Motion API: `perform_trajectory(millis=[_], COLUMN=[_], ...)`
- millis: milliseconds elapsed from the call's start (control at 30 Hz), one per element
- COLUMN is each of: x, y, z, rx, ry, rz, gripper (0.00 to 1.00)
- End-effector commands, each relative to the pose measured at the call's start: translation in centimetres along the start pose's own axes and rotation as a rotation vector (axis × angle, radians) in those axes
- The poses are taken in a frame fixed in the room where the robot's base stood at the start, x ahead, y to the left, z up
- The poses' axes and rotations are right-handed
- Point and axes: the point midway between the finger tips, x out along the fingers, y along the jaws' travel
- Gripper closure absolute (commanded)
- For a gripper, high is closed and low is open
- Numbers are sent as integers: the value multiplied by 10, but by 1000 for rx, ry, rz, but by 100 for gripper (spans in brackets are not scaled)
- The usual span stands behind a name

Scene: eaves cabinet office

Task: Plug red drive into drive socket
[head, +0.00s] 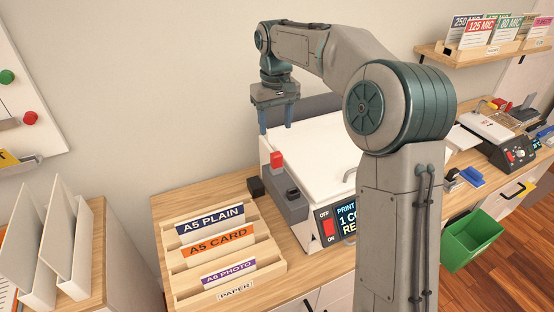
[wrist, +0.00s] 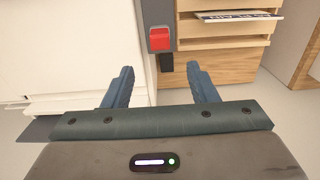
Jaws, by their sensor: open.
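The red drive (head: 277,161) stands upright at the back end of a grey block (head: 290,205) on the side of the white printer. I cannot tell whether it is seated in the block or only resting there. A small dark part (head: 292,193) shows on the block's top, nearer the front; whether it is the drive socket is unclear. My gripper (head: 276,130) is open and empty, above the drive and apart from it. In the wrist view the red drive (wrist: 159,38) lies just beyond the gap between my open fingers (wrist: 160,72).
The white printer (head: 318,150) stands right of the drive. A small black block (head: 256,187) sits left of the grey block. A wooden paper rack (head: 225,285) stands in front on the left. Bare wood tabletop shows at the left.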

Motion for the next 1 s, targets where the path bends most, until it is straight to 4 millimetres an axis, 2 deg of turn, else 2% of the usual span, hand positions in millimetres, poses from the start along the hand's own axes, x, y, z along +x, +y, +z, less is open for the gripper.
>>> perform_trajectory(millis=[100,233,467,800,1000], x=[25,45,61,105,108], y=[1,0,0,0,0], z=[1,1,2,6,5], rx=[1,1,1,1,1], ry=[-4,-2,-1,-1,3], rz=[-1,1,0,0,2], gripper=[47,47,47,47,47])
